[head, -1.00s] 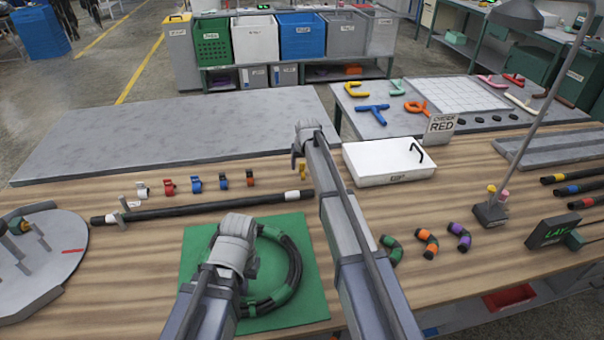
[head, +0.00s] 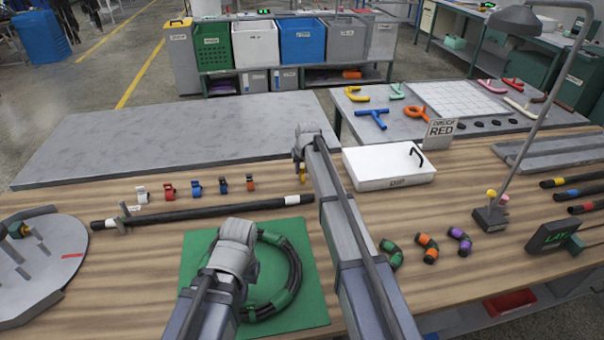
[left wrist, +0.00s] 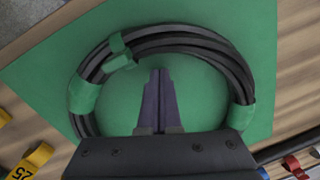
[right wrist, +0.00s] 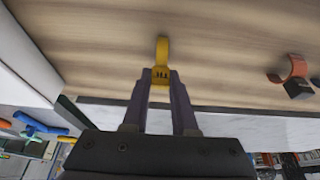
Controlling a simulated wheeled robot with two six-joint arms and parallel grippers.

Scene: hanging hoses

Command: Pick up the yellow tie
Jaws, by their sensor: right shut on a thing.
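The yellow tie (right wrist: 162,62) is between the fingertips of my right gripper (right wrist: 161,84) in the right wrist view, and that gripper is shut on it. In the head view the yellow tie (head: 301,171) is a small patch under my right gripper, at the right end of the row of ties. I cannot tell whether it is clear of the wood. My left gripper (left wrist: 159,75) has its fingers together and empty over the coiled black hose (left wrist: 208,42) with green bands. In the head view its fingertips are hidden behind its wrist.
Several small ties (head: 196,186) stand in a row behind a long black hose (head: 200,211). A white DIP tray (head: 388,165) lies just right of my right gripper. The coil rests on a green mat (head: 198,262). Short banded hose pieces (head: 427,248) lie at right.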

